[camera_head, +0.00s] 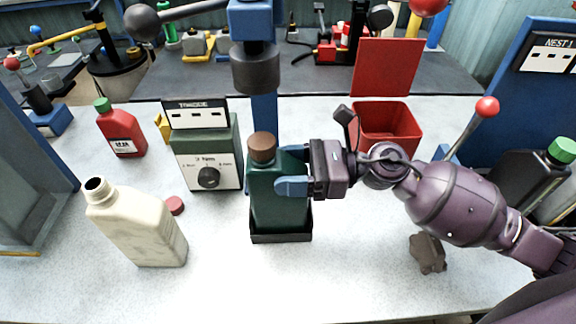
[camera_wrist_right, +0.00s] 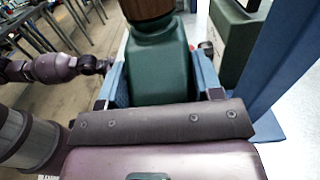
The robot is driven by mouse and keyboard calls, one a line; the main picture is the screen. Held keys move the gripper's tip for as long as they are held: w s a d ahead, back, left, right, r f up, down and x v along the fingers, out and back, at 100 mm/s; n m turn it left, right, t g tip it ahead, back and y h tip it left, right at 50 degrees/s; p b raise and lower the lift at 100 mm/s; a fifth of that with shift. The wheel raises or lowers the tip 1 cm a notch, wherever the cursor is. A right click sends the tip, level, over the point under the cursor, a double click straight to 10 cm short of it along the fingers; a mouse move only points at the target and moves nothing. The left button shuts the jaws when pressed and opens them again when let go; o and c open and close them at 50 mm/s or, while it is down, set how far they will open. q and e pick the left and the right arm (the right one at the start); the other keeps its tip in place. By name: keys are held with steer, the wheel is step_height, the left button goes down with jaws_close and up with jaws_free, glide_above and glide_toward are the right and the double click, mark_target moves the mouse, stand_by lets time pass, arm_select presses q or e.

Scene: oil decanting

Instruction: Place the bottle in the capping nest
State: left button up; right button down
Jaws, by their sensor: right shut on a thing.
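A dark green bottle (camera_head: 277,205) with a brown cap (camera_head: 262,148) stands upright at the middle of the bench. Its lower end is inside the low black nest (camera_head: 281,238), behind the front wall; whether its base rests on the floor of the nest is hidden. My right gripper (camera_head: 291,171) reaches in from the right, its blue fingers shut around the upper body of the bottle. The bottle also shows between the fingers in the right wrist view (camera_wrist_right: 160,68). The capping head (camera_head: 255,68) hangs above and behind the cap, apart from it.
A green torque box (camera_head: 207,155) stands left of the nest. An open cream bottle (camera_head: 137,228), a red cap (camera_head: 174,206) and a red bottle (camera_head: 121,132) are further left. A red bin (camera_head: 388,128) is behind my right arm. The front bench is mostly clear.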

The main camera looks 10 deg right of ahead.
steer(key=shift+f, duration=0.1)
steer(key=c, duration=0.5)
jaws_free()
steer(key=shift+o, duration=1.1)
arm_select(q)
steer(key=shift+s+f, duration=0.3)
steer(key=shift+s, duration=0.05)
steer(key=shift+s, duration=0.1)
